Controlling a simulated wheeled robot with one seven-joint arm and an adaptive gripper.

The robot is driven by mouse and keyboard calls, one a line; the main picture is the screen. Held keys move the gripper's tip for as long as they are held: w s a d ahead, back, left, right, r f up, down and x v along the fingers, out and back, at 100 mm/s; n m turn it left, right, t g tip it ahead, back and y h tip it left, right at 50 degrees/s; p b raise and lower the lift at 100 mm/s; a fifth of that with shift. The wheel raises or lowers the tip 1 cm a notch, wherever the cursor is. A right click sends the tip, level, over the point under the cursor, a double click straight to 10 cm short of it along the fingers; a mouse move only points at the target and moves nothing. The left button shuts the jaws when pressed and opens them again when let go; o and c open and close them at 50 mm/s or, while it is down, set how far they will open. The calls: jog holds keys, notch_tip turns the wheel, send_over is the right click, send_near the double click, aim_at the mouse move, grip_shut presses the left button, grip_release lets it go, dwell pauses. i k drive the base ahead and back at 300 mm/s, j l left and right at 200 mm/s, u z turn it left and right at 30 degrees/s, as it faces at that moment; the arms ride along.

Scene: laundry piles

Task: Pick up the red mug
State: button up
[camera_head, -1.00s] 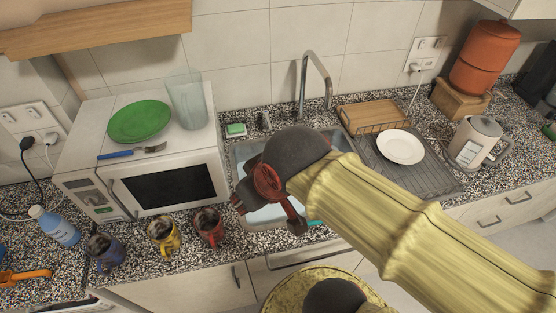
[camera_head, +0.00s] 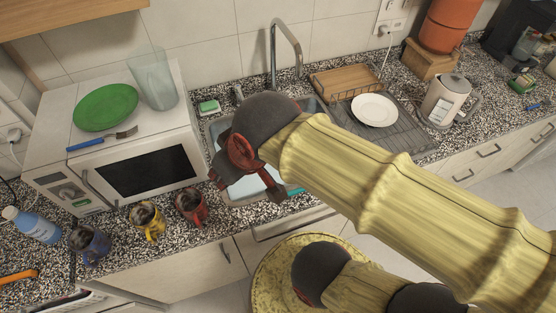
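The red mug (camera_head: 192,207) stands upright on the speckled counter, in front of the microwave's right end. It is the rightmost of a row of mugs, with a yellow mug (camera_head: 148,220) and a blue mug (camera_head: 89,243) to its left. My gripper (camera_head: 246,190) is over the front of the sink, to the right of the red mug and apart from it. Its dark red fingers point toward the lower left. They look spread, with nothing seen between them. My arm hides part of the sink and the counter behind it.
The microwave (camera_head: 147,170) stands behind the mugs, with a green plate (camera_head: 106,107), a fork and a clear glass on top. The sink (camera_head: 222,128) lies right of it. A blue bottle (camera_head: 32,226) is far left. A dish rack with a white plate (camera_head: 374,110) is at the right.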

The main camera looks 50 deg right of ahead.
aim_at(191, 203)
jog(key=k+j+z, duration=0.2)
jog(key=j, duration=0.2)
jog(key=j+z, duration=0.25)
jog(key=j, duration=0.2)
jog(key=k+j+z, duration=0.2)
jog(key=j, duration=0.15)
jog(key=k+j+z, duration=0.2)
jog(key=j, duration=0.15)
